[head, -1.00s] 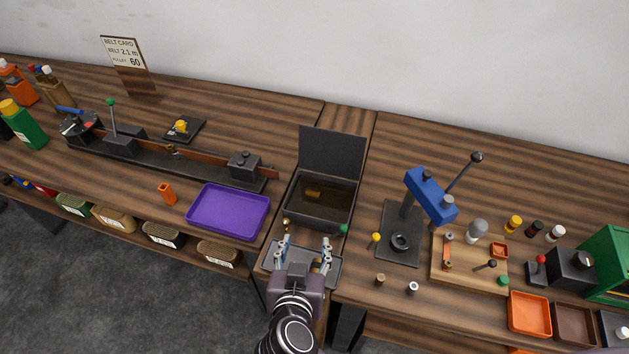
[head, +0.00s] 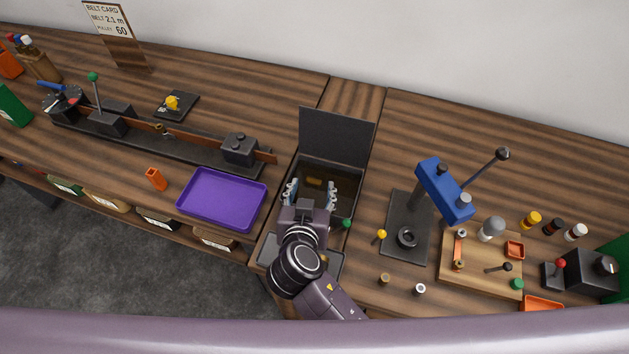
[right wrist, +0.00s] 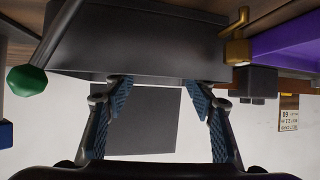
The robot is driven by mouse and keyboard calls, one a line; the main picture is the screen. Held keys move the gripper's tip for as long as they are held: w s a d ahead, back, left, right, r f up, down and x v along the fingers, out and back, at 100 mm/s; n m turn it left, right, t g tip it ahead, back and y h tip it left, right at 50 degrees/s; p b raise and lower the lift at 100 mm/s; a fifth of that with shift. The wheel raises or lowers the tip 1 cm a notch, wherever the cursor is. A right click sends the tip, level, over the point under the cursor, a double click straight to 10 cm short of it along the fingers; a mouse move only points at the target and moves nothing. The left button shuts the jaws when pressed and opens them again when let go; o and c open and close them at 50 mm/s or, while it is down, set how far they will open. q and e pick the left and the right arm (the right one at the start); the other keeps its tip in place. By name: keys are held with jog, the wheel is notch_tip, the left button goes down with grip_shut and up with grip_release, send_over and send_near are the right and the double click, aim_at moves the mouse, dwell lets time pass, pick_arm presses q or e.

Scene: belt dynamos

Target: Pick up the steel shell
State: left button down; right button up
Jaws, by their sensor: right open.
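No part is clearly marked as the steel shell. A small silver-topped cylinder (head: 420,289) stands on the right bench near the front edge, and a grey rounded piece (head: 491,229) stands on the wooden board; I cannot tell which it is. My right gripper (head: 311,191) is open at the front of the dark open-lidded box (head: 345,205), fingers over its opening, and nothing shows between them. A brass piece (head: 314,182) lies inside the box. In the right wrist view the open fingers (right wrist: 157,92) point at the box (right wrist: 135,40). My left gripper is out of view.
A purple tray (head: 222,200) lies left of the box. A green-knobbed lever (head: 346,223) is at its right side. A blue-headed press (head: 443,190) stands to the right, beside the wooden board (head: 460,277). A grey tray (head: 268,250) lies in front, partly under my arm.

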aim_at(315, 177)
jog(key=b+x, duration=0.1)
jog(key=x, duration=0.1)
jog(key=b+x, duration=0.1)
jog(key=x, duration=0.1)
jog(key=shift+f, duration=0.35)
jog(key=shift+w+f, duration=0.15)
jog(key=shift+w, duration=0.25)
jog(key=shift+s, duration=0.15)
jog(key=c, duration=1.2)
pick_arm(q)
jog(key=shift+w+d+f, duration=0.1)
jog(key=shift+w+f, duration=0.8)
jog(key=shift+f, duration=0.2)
pick_arm(e)
grip_shut()
